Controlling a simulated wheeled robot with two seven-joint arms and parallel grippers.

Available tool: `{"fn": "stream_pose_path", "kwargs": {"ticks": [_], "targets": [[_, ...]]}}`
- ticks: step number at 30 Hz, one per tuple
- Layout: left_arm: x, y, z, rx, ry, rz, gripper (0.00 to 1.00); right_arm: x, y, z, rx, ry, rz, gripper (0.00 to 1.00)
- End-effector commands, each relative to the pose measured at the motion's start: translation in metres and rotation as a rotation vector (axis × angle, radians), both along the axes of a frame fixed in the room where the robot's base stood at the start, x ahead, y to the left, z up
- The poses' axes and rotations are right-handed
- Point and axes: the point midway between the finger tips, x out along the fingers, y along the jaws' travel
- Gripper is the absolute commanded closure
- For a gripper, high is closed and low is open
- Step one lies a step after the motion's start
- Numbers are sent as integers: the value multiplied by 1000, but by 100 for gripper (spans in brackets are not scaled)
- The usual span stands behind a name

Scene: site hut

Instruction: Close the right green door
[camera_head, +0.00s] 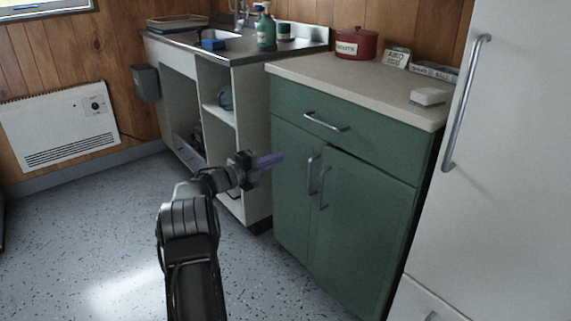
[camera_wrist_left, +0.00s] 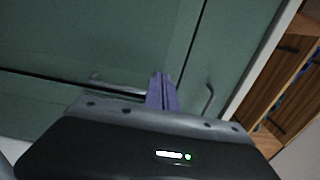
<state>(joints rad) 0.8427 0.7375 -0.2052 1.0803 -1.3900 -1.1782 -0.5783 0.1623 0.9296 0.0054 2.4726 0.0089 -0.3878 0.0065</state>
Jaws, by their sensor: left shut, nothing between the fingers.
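The green cabinet (camera_head: 283,180) stands right of centre in the head view, with a drawer on top and two doors below. The right green door (camera_head: 365,225) has a vertical metal handle (camera_head: 324,187) near its left edge. A thin dark gap shows along its upper left edge, so it looks nearly flush or slightly ajar. The left green door (camera_head: 292,205) appears flush, its handle (camera_head: 311,174) beside the other. In the left wrist view the fingers (camera_wrist_left: 162,92) point at green panels. My right gripper is out of view.
A pale countertop (camera_head: 390,82) holds a red pot (camera_head: 356,44) and a white block (camera_head: 428,97). A tall white unit (camera_head: 500,180) stands close on the right. An open-shelved sink unit (camera_head: 225,100) is left. The floor (camera_head: 90,230) at left is clear.

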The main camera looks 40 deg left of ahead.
Motion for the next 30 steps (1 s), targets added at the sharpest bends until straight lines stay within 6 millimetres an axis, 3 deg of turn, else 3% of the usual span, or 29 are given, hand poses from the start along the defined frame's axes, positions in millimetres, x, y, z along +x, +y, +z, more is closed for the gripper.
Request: {"fn": "stream_pose_path", "kwargs": {"ticks": [3,6,10,15,21,30], "targets": [[4,-8,49,18,-21,-11,100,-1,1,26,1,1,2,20],[0,-24,85,-15,-7,-16,100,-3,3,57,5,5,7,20],[-18,-53,101,-60,57,15,100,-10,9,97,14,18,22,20],[-55,-93,71,-67,181,69,100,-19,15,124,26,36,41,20],[-91,-123,4,-10,308,96,100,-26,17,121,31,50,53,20],[-90,-120,4,35,305,95,100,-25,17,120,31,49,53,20]]}}
